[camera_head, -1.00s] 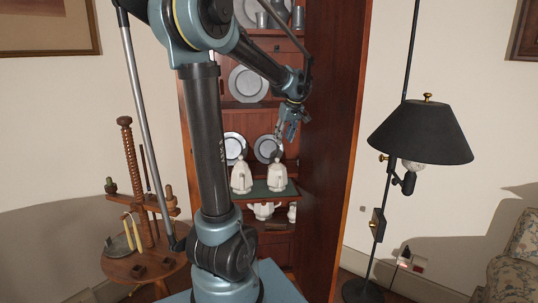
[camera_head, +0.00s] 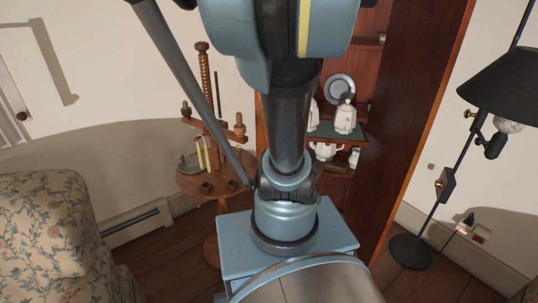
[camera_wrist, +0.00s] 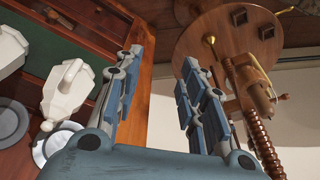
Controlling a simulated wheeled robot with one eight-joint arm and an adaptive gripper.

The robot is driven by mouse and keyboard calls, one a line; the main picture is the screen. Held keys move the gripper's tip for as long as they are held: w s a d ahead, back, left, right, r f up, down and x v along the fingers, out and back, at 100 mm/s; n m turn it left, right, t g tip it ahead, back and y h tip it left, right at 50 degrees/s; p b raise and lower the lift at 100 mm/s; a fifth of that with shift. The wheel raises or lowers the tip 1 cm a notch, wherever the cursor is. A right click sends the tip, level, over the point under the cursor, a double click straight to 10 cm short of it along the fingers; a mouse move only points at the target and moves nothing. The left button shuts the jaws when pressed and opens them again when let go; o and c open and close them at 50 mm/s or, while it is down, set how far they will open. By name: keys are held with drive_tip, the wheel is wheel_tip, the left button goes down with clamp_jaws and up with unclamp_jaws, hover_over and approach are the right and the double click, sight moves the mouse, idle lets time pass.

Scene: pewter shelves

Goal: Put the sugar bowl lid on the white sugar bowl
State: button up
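Two tall white lidded vessels stand on the green cabinet shelf; in the head view one (camera_head: 345,118) is clear and the other (camera_head: 313,115) is mostly hidden by my arm. They also show in the wrist view, the nearer one (camera_wrist: 68,92) and one cut by the left edge (camera_wrist: 10,48). On the shelf below are a wide white vessel (camera_head: 324,150) and a smaller white piece (camera_head: 353,158). I cannot tell which is the sugar bowl, and I cannot make out a loose lid. My gripper (camera_wrist: 163,58) is open and empty, apart from the vessels; the head view does not show it.
A round wooden table (camera_head: 192,180) with a wooden screw stand (camera_head: 206,85) is left of the cabinet. Pewter plates (camera_head: 339,89) stand inside. The cabinet's tall side panel (camera_head: 415,110) and a black floor lamp (camera_head: 430,190) are at right. A floral armchair (camera_head: 45,230) is at left.

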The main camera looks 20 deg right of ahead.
drive_tip(key=s+a+f, duration=0.7)
drive_tip(key=s+f, duration=0.3)
drive_tip(key=shift+s+a, duration=0.25)
drive_tip(key=shift+a, duration=0.15)
